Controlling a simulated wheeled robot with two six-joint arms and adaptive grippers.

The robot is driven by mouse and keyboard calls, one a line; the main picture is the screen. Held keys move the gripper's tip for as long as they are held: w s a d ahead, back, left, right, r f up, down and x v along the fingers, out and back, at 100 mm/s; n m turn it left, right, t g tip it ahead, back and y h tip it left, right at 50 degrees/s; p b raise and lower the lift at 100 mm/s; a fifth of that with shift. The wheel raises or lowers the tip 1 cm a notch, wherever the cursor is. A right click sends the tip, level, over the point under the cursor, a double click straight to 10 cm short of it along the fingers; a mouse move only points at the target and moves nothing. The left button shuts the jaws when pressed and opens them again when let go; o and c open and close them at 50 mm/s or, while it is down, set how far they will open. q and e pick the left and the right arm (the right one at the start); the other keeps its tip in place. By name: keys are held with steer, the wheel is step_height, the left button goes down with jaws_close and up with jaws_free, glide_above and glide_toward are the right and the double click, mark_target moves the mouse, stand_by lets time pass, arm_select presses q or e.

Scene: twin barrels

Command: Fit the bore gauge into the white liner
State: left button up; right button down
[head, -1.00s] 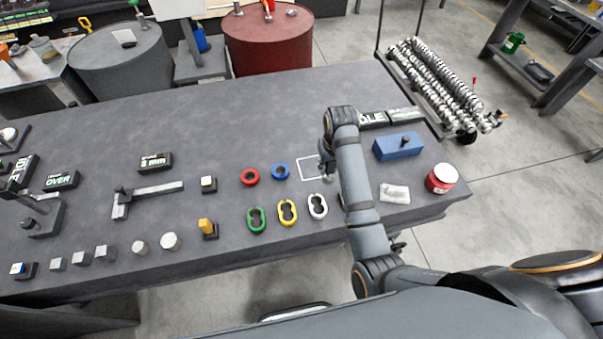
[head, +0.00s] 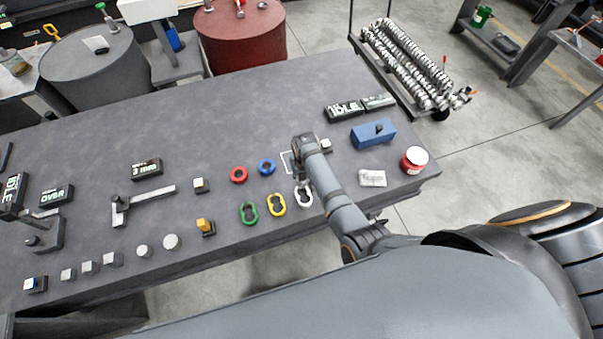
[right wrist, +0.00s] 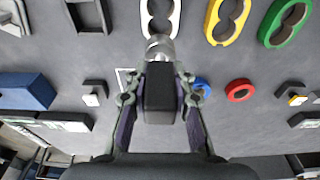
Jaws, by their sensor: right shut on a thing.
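The white liner (head: 304,197) is a figure-eight piece lying flat on the bench, at the right end of the row of liners. In the right wrist view the white liner (right wrist: 176,14) is at the top, cut by the frame edge. My right gripper (right wrist: 160,88) is shut on the bore gauge, a dark block (right wrist: 160,82) with a silver rounded tip (right wrist: 160,46). The tip appears right beside the liner's near lobe; I cannot tell whether it touches. In the head view my right gripper (head: 299,177) is mostly hidden by its arm, just behind the liner. My left gripper is out of view.
A yellow liner (head: 277,211) and a green liner (head: 241,212) lie left of the white one. Red (head: 238,182) and blue (head: 267,174) rings lie behind them.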

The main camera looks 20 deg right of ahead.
mark_target(302, 181)
steer(key=shift+w+f+b, duration=0.1)
steer(key=shift+f+b, duration=1.45)
steer(key=shift+f, duration=0.85)
steer(key=shift+p, duration=0.75)
steer(key=shift+f+b, duration=1.45)
steer(key=shift+f, duration=0.5)
steer(key=c, duration=1.1)
jaws_free()
steer(key=shift+o, duration=0.2)
